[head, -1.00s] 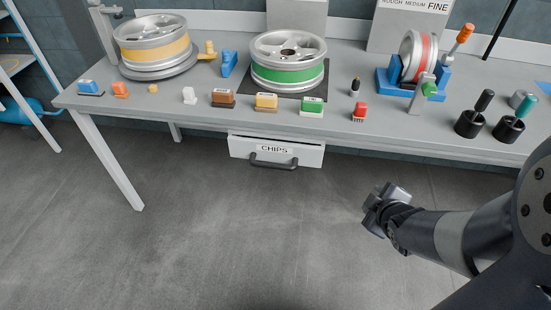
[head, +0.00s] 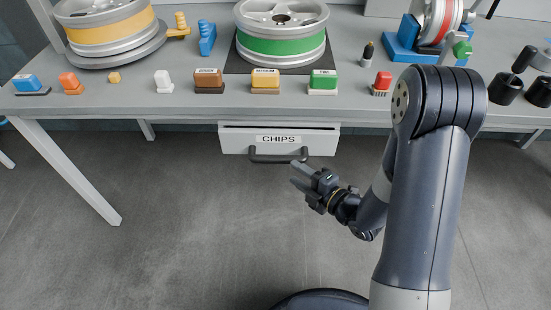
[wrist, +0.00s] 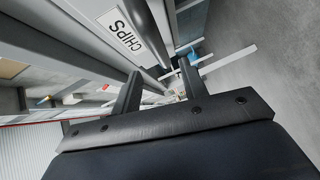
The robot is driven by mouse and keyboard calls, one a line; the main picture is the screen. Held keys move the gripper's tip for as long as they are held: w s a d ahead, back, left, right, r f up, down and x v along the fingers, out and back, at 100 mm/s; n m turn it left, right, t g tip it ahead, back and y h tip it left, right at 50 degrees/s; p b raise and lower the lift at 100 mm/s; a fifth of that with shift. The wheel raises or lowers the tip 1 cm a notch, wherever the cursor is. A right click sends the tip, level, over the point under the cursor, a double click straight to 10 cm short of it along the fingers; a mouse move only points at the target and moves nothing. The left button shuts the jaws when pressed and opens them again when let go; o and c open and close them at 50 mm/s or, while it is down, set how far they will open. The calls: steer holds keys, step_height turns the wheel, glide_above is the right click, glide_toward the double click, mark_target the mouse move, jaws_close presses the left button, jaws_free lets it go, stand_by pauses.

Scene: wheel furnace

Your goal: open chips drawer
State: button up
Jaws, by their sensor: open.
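The chips drawer (head: 232,141) is a white drawer front under the workbench, with a "CHIPS" label and a dark bar handle (head: 267,158). A narrow dark gap shows above its front. My gripper (head: 298,173) is open and empty, just in front of and below the handle's right end. In the wrist view my gripper (wrist: 161,66) has its two fingers apart, pointing towards the dark handle (wrist: 160,35) beside the label on the drawer (wrist: 121,30). Whether the fingers touch the handle or reach around it cannot be told.
The grey workbench (head: 140,103) spans above the drawer. On it stand a yellow-banded wheel (head: 110,32), a green-banded wheel (head: 281,46), a red-banded wheel (head: 436,20) and several small coloured blocks. The floor (head: 190,225) before the drawer is clear.

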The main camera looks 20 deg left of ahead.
mark_target(277, 160)
steer(key=x, duration=0.8)
steer(key=shift+w+a, duration=0.15)
steer(key=shift+a, duration=0.15)
steer(key=shift+c, duration=0.3)
jaws_close()
